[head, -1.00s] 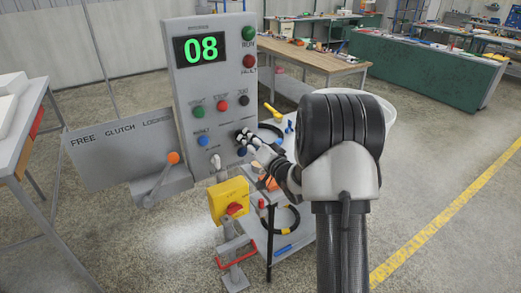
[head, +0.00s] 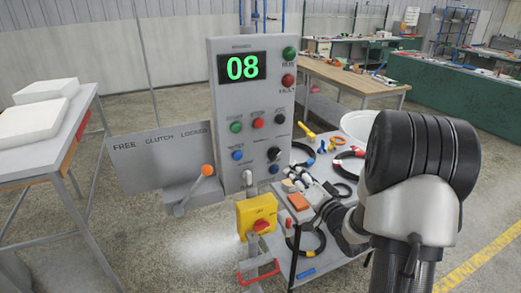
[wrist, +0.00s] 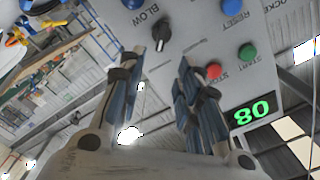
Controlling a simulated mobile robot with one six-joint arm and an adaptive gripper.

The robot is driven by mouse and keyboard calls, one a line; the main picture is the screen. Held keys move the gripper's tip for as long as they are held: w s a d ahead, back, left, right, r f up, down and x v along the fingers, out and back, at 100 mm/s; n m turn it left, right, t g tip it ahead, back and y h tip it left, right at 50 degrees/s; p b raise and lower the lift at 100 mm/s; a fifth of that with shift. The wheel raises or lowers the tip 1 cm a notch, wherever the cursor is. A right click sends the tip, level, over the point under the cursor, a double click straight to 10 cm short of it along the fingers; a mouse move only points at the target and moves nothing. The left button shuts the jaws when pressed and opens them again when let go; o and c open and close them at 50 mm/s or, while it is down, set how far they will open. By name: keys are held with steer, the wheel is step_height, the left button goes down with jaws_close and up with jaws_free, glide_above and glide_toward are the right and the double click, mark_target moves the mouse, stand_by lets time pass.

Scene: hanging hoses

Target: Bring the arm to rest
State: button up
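My gripper (head: 291,179) is at the lower right of the grey control panel (head: 222,110) in the head view, with the trolley top behind and below it. In the wrist view my gripper (wrist: 161,64) shows two fingers spread apart with nothing between them. The panel face with its black BLOW knob (wrist: 163,35) lies beyond the fingertips, apart from them as far as I can tell. The same knob (head: 274,154) shows beside the gripper in the head view.
A trolley (head: 325,262) carrying hoses and tools stands below my gripper. A yellow switch box (head: 257,214) and a lever with an orange ball (head: 207,170) are at the panel's lower part. A table (head: 62,140) with white blocks is left. Open floor lies at right.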

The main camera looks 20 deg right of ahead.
steer(key=s+a+r+n+g+h, duration=0.3)
steer(key=s+a+r+n+g, duration=0.1)
steer(key=s+a+r+g, duration=0.25)
steer(key=s+a+n+g, duration=0.1)
steer(key=s+a, duration=0.3)
steer(key=s, duration=0.4)
steer(key=s+a+f+n+g+y, duration=0.1)
steer(key=s+a+n+g, duration=0.1)
steer(key=s+a, duration=0.3)
steer(key=s+a+f+n+g+y, duration=0.1)
steer(key=s+a+g, duration=0.2)
steer(key=s, duration=0.9)
steer(key=shift+s+a+f+n+g, duration=0.25)
steer(key=shift+s+a+n+g, duration=0.15)
steer(key=shift+a, duration=0.75)
